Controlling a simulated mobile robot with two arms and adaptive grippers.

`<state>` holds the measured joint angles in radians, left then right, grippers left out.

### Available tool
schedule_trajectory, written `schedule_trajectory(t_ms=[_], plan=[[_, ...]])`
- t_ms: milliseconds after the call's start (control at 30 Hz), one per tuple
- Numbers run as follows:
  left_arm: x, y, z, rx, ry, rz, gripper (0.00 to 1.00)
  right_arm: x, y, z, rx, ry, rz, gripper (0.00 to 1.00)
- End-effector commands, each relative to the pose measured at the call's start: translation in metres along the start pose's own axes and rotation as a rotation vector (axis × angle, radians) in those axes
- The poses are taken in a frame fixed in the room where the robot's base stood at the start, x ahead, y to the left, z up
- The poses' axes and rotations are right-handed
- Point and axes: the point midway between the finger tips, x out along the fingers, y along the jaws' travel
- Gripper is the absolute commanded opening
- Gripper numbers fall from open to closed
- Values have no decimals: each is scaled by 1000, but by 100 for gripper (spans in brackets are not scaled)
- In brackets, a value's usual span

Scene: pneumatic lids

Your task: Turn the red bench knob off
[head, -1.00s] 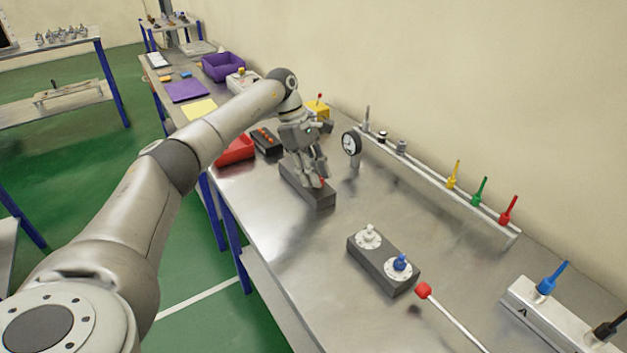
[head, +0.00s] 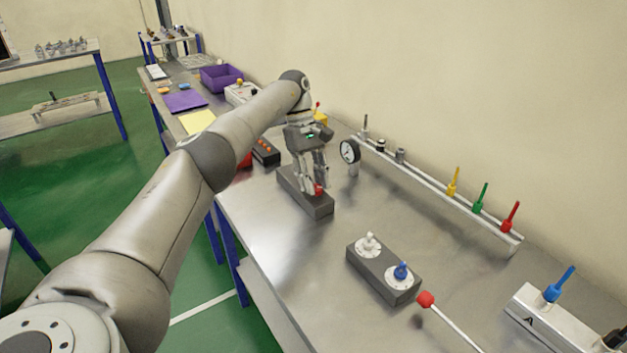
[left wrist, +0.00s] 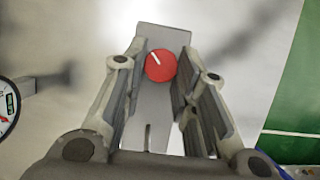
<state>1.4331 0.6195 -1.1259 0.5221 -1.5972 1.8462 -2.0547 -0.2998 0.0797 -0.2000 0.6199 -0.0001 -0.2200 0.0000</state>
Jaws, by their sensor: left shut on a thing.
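The red bench knob (head: 319,190) sits on a dark grey block (head: 317,207) on the steel bench. In the left wrist view the knob (left wrist: 160,66) is a round red cap with a white line pointing up and slightly left. My left gripper (head: 313,186) reaches down over the block with its fingers at the knob. In the left wrist view its two fingers (left wrist: 162,62) stand on either side of the knob, shut on it. The fingers partly hide the block. My right gripper is not in view.
A dial gauge (head: 349,151) stands right of the gripper, before a rail with yellow, green and red levers (head: 511,217). A block with a white and a blue knob (head: 401,272) is nearer. A red-tipped rod (head: 426,299) rises beside it. Bare bench lies between.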

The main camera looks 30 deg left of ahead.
Motion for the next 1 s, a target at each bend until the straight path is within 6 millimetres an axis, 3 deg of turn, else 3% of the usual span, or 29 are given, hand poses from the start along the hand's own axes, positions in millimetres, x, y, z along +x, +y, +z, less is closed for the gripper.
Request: schedule_trajectory(t_ms=[233, 267, 400, 767, 1000], plan=[[-1, 0, 0, 1, 1, 3, 3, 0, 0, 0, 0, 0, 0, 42], [-1, 0, 0, 1, 1, 3, 30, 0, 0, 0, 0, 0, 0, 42], [-1, 0, 0, 0, 1, 2, 48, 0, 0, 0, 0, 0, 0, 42], [-3, 0, 1, 0, 0, 2, 49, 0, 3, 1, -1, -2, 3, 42], [-37, 1, 15, 0, 1, 5, 49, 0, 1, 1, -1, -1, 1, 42]])
